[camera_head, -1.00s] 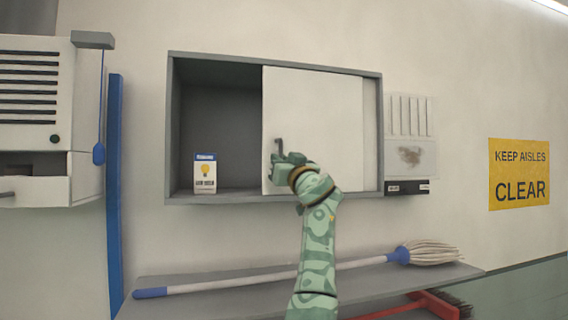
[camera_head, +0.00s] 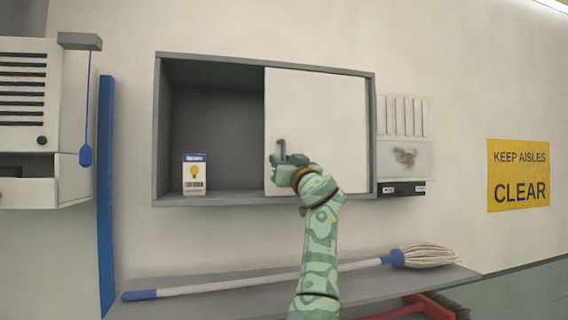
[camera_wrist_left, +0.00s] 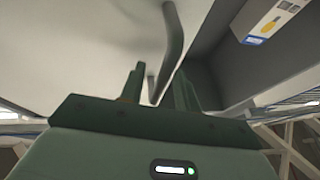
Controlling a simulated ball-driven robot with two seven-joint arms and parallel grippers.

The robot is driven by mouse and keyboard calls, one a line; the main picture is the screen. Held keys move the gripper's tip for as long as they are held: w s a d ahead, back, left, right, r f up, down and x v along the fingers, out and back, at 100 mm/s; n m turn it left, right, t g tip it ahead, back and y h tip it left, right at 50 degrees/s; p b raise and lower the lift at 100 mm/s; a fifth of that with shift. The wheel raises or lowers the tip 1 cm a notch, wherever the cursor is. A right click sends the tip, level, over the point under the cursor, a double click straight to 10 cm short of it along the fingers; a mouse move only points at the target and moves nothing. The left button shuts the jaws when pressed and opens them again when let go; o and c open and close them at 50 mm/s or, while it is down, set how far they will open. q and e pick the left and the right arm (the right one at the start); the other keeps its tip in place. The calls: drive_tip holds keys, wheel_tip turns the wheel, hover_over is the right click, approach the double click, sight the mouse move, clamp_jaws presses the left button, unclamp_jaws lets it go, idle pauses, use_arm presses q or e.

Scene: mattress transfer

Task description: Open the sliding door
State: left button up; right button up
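The white sliding door (camera_head: 325,120) covers the right part of a grey wall cabinet (camera_head: 158,130). The left part of the cabinet stands open. A grey handle (camera_head: 282,146) sits near the door's left edge. My left gripper (camera_head: 283,160) is at the lower part of this handle. In the left wrist view, the fingers of my left gripper (camera_wrist_left: 160,88) are apart, with the handle (camera_wrist_left: 172,45) running down between them, close to the right finger. My right gripper is not in view.
A white and blue light bulb box (camera_head: 194,175) stands inside the open left part. Below, a mop (camera_head: 270,277) lies on a grey shelf (camera_head: 225,306). A vented white unit (camera_head: 30,110) and blue post (camera_head: 105,200) are at left; a white wall rack (camera_head: 403,150) is right of the cabinet.

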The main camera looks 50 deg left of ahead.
use_arm(q)
drive_tip(key=b+v, duration=0.7)
drive_tip(key=v, duration=0.9)
drive_tip(key=shift+d, duration=0.15)
